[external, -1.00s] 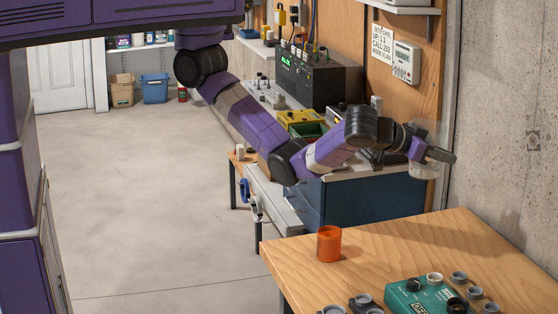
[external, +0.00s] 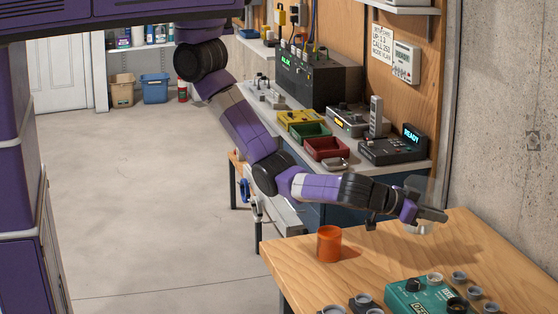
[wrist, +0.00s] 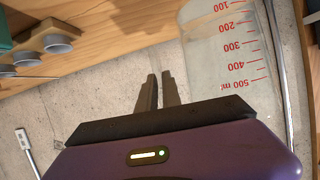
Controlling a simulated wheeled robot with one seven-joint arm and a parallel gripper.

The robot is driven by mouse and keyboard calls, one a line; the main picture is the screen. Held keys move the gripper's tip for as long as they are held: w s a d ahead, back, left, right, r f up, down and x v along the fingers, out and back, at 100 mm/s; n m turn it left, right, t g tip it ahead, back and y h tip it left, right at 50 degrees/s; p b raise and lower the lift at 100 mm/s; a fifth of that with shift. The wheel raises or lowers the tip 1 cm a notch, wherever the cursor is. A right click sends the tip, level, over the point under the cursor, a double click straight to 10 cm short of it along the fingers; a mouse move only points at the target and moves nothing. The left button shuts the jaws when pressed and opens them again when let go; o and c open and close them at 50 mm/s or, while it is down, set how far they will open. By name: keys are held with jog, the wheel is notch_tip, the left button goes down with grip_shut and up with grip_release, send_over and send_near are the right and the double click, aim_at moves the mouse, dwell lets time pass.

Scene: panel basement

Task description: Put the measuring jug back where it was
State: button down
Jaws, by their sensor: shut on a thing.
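The measuring jug (wrist: 225,60) is clear, with red volume marks up to 500 ml, and fills the upper right of the wrist view. My gripper (wrist: 160,80) is shut, its two fingers close together just left of the jug's marked wall. In the external view my gripper (external: 432,214) holds the jug above the far right part of the wooden table; the jug (external: 418,185) is faint there, partly hidden by the gripper. Which part of the jug the fingers grip is not clear. The jug appears clear of the tabletop.
On the wooden table (external: 370,247) stand an orange cup (external: 329,244), a teal device (external: 420,297) and several small grey cups. The concrete wall (external: 505,130) is close on the right.

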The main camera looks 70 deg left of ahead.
aim_at(431, 230)
jog(key=shift+f, duration=2.25)
jog(key=shift+f, duration=0.15)
jog(key=c, duration=1.5)
grip_release()
jog(key=shift+r, duration=0.2)
jog(key=b+v, duration=0.1)
jog(key=v, duration=1.1)
jog(key=shift+d, duration=0.1)
